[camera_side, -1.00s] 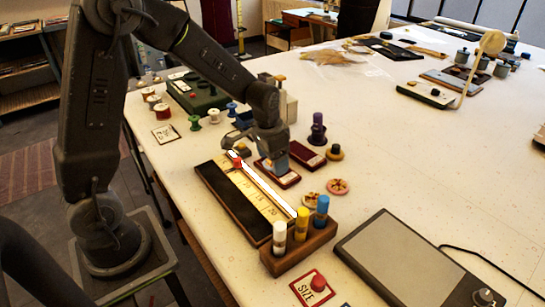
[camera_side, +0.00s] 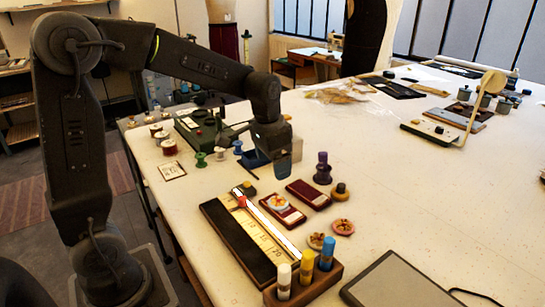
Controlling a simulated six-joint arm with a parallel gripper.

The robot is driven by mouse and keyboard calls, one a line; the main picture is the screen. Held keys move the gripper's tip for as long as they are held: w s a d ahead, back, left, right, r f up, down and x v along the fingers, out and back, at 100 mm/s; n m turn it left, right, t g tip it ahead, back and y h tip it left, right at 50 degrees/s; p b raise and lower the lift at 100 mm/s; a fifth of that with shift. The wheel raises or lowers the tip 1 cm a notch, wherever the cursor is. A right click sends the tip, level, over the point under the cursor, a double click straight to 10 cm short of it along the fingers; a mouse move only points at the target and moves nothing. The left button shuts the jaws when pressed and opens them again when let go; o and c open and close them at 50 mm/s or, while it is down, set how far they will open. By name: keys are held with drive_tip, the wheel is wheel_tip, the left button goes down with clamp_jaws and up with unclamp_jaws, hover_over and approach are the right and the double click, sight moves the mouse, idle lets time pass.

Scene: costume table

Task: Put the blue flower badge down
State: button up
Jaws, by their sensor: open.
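A small round pale badge (camera_side: 277,202) with an orange-red centre lies on a dark red pad (camera_side: 295,218). It looks like the flower badge, but its blue is hard to make out at this size. My gripper (camera_side: 283,170) is open and points down, above and behind that pad, apart from the badge. I see nothing held in it. Two pinkish flower badges, one nearer (camera_side: 316,240) and one farther right (camera_side: 343,227), lie on the bare table.
A second dark red pad (camera_side: 308,193) is empty-looking. A ruler board (camera_side: 236,243) lies left. A wooden block (camera_side: 325,282) holds white, yellow and blue tubes. A purple spool (camera_side: 322,168) and a dark knob (camera_side: 341,192) stand right.

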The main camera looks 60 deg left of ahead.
drive_tip(key=s+d+r+t, duration=0.2)
drive_tip(key=s, duration=0.7)
drive_tip(key=s+d+r+n+t, duration=0.1)
drive_tip(key=s+d+r+t, duration=0.1)
drive_tip(key=s, duration=0.7)
drive_tip(key=shift+d+r+n, duration=0.3)
drive_tip(key=shift+d+r, duration=0.15)
drive_tip(key=shift+d, duration=0.4)
